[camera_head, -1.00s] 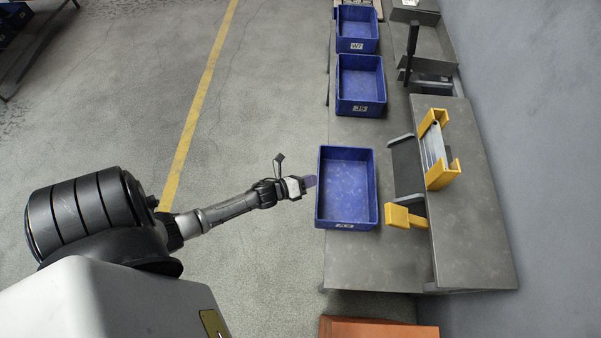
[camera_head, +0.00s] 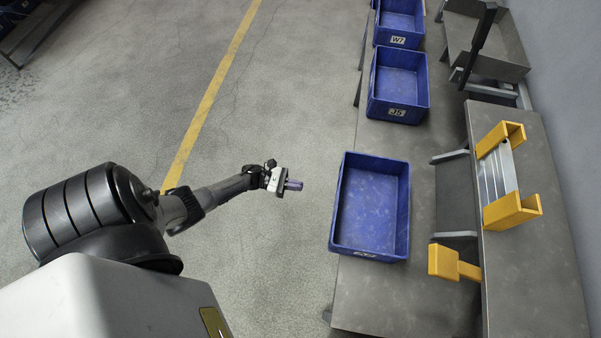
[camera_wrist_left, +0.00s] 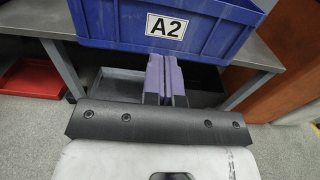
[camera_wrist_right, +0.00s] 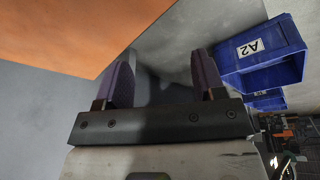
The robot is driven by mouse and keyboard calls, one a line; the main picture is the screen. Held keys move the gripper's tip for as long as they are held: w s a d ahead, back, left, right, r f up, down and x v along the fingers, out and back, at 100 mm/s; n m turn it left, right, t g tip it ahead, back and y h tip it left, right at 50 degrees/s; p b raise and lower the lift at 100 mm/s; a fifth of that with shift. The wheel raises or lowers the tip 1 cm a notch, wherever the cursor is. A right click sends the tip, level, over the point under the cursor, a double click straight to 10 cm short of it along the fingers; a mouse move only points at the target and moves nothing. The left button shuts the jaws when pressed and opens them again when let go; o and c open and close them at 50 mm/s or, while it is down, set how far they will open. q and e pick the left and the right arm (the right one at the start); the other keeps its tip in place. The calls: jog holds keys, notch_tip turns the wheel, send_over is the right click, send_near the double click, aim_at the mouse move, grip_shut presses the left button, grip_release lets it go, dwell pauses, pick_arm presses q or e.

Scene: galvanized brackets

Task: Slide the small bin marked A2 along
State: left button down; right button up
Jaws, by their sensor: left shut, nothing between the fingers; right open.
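The small blue bin marked A2 (camera_head: 333,238) stands empty and upright on the grey bench, near its left edge, in the camera_head view. Its A2 label (camera_wrist_left: 166,27) is clear in the left wrist view. My left gripper (camera_head: 294,186) is shut and empty, out over the floor to the left of the bin, with a gap between them. Its purple fingers (camera_wrist_left: 165,78) are together below the label in its wrist view. My right gripper (camera_wrist_right: 160,82) is open and empty in its own wrist view. The A2 bin (camera_wrist_right: 262,54) is to the right of its fingers there.
Blue bins J5 (camera_head: 397,111) and W7 (camera_head: 398,40) stand behind on the bench. A raised grey shelf (camera_head: 525,260) with yellow brackets (camera_head: 513,210) and a yellow block (camera_head: 443,262) lies to the right. An orange surface (camera_wrist_right: 75,35) is near my right gripper. Open floor lies left.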

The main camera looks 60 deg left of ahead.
pick_arm(q)
jog(key=x, duration=1.1)
jog(key=shift+w+d, duration=0.2)
jog(key=shift+w, duration=0.05)
